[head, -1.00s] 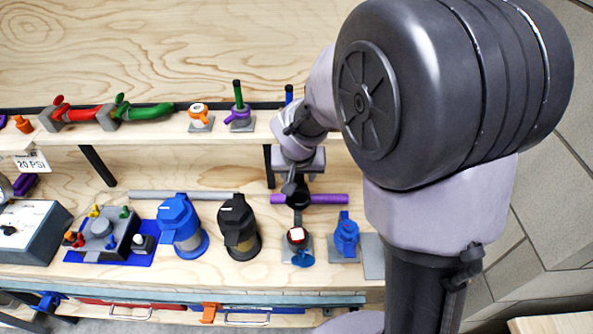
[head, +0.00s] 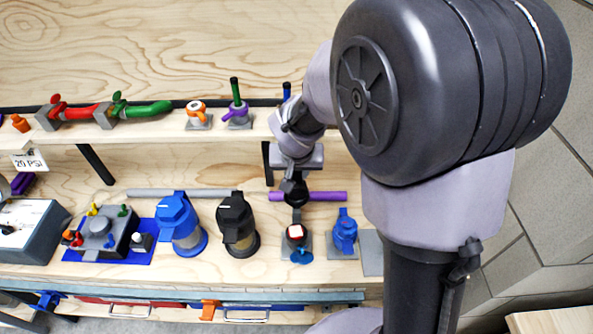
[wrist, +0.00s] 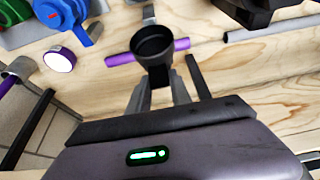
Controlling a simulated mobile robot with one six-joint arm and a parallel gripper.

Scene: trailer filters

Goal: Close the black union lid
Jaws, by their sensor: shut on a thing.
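My gripper (head: 296,182) is over the bench, in front of a purple pipe (head: 322,196). In the wrist view, its two fingers (wrist: 160,92) are shut on a black round cup-like piece (wrist: 152,48), which I take to be the black union lid. Its open hollow end shows in that view, and the purple pipe (wrist: 115,60) shows on both sides behind it. In the head view, the black piece (head: 297,194) is small and partly covered by the gripper. I cannot tell how it sits against the rest of the union.
Below the gripper stands a fitting with a red and white top (head: 296,233). A blue valve (head: 345,231) is to its right. A black filter housing (head: 237,222) and a blue one (head: 181,222) are to the left. A shelf with valves (head: 200,120) runs above.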

